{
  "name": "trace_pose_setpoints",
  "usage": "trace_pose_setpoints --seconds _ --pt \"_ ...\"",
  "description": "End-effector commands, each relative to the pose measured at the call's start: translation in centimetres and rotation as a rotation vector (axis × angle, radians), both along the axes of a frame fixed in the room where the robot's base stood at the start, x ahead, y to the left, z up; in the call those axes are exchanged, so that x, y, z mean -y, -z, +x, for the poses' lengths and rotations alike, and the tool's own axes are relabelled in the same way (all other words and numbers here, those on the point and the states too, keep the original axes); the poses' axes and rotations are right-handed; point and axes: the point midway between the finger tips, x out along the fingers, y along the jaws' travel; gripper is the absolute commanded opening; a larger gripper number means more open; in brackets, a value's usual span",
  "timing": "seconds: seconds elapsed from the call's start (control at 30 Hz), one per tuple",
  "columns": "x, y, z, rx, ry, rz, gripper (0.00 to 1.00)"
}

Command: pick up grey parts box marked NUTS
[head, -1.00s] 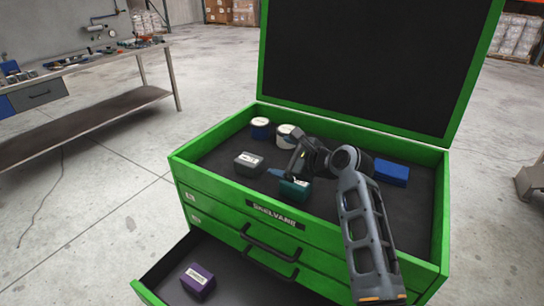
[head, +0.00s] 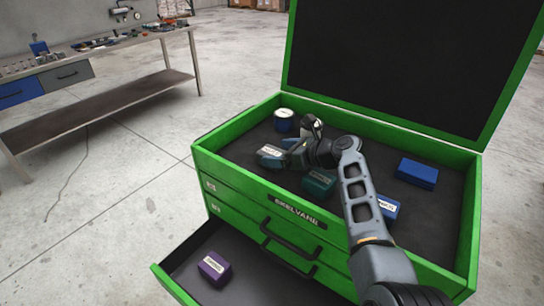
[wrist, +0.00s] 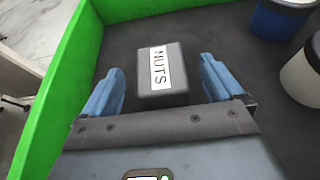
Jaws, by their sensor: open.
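The grey parts box (wrist: 176,76) has a white label reading NUTS. In the wrist view it lies on the dark tray floor between my two blue fingers, which stand apart on either side of it. I cannot see either finger touching it. In the head view the box (head: 268,151) is in the left part of the green chest's top tray and partly hidden by my gripper (head: 276,155). My gripper is open and empty, low over the box; its fingers also show in the wrist view (wrist: 161,72).
The green chest (head: 237,178) has a raised lid. Its tray also holds a teal box (head: 318,184), blue boxes (head: 417,172) and a blue tub (head: 284,122); a white tub (wrist: 302,78) is close right. A purple box (head: 214,268) lies in the open lower drawer. A workbench stands left.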

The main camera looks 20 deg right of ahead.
Motion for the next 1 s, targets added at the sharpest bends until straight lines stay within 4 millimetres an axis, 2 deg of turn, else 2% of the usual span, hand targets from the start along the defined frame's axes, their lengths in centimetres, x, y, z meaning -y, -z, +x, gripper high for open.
trace_pose_setpoints --seconds 0.37,1.0 --pt "-0.47 0.36 0.63 0.001 0.000 -0.002 0.93" --pt "-0.44 0.34 0.60 0.001 0.000 -0.002 0.31"
